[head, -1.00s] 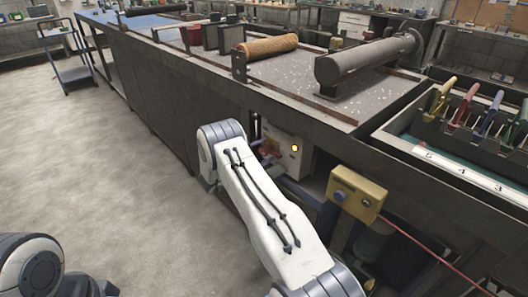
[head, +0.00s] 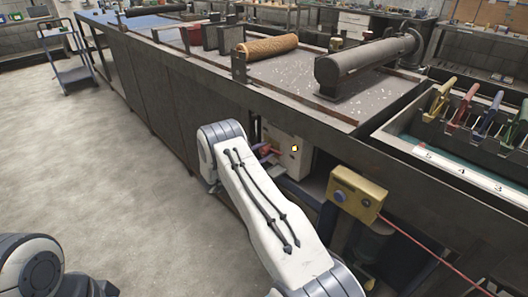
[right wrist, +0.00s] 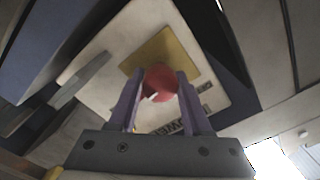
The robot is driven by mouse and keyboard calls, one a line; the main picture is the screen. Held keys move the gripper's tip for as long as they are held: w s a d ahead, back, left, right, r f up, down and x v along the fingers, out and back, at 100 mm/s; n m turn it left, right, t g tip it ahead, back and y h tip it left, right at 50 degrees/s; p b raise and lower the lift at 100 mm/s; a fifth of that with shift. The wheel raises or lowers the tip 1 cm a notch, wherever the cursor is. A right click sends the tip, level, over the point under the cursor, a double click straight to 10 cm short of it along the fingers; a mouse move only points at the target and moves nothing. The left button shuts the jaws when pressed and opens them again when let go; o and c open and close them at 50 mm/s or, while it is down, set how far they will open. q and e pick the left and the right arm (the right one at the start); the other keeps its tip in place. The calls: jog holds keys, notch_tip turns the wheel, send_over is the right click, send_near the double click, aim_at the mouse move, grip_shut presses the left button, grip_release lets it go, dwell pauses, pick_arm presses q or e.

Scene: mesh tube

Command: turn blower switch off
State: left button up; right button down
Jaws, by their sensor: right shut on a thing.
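The blower switch is a round red knob (right wrist: 161,83) on a yellow plate (right wrist: 150,58), set on a pale control box (head: 290,158) under the bench. In the right wrist view my right gripper's (right wrist: 158,88) two purple fingers are closed on both sides of the knob. In the head view my right gripper (head: 268,151) is small at the box's left side, partly hidden by my own arm. A small yellow light (head: 295,149) shows on the box. My left gripper is out of view.
The bench's dark edge (head: 228,88) runs just above the box. A yellow box (head: 355,193) with a blue button and a red cable stands to the right. A tool rack (head: 455,150) is further right.

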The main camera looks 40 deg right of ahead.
jog(key=n, duration=0.8)
jog(key=shift+p, duration=0.3)
jog(key=n, duration=0.4)
jog(key=shift+n, duration=0.3)
jog(key=shift+n+p, duration=0.45)
jog(key=shift+n, duration=1.25)
jog(key=shift+f, duration=0.1)
jog(key=shift+c, duration=1.7)
grip_release()
jog(key=a, duration=1)
jog(key=shift+s+a, duration=0.25)
jog(key=shift+s, duration=0.1)
